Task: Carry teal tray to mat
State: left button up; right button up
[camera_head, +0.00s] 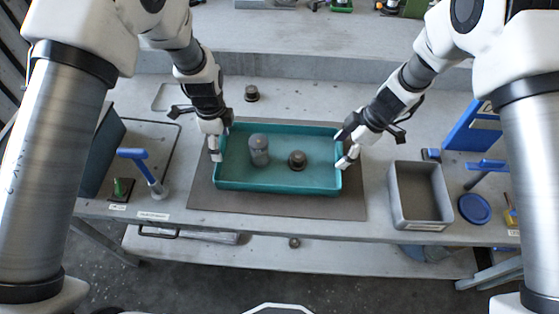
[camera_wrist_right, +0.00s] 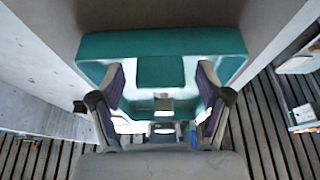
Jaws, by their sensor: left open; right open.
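The teal tray (camera_head: 278,184) rests on the dark mat (camera_head: 280,205) in the middle of the bench in the head view. It carries an upright grey cylinder (camera_head: 259,151) and a dark round part (camera_head: 297,160). My left gripper (camera_head: 220,148) is open at the tray's left end wall. My right gripper (camera_head: 346,150) is open at the right end wall. In the right wrist view the tray (camera_wrist_right: 160,43) spans the top, with my spread right fingers (camera_wrist_right: 160,75) on either side of a teal section of it. Whether the fingers touch the tray is unclear.
A grey bin (camera_head: 419,196) stands right of the mat, beside a blue round dish (camera_head: 474,208). A blue-handled tool (camera_head: 145,170) stands at left. A small dark part (camera_head: 252,93) lies behind the tray. The bench's front edge runs close to the mat.

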jog(key=shift+d+r, duration=0.1)
jog(key=shift+r, duration=0.2)
pick_arm(q)
notch_tip(320, 180, up, 12)
jog(key=shift+f, duration=0.2)
pick_arm(e)
jog(key=v, duration=1.1)
jog(key=shift+d+r, duration=0.2)
jog(key=shift+s, duration=0.1)
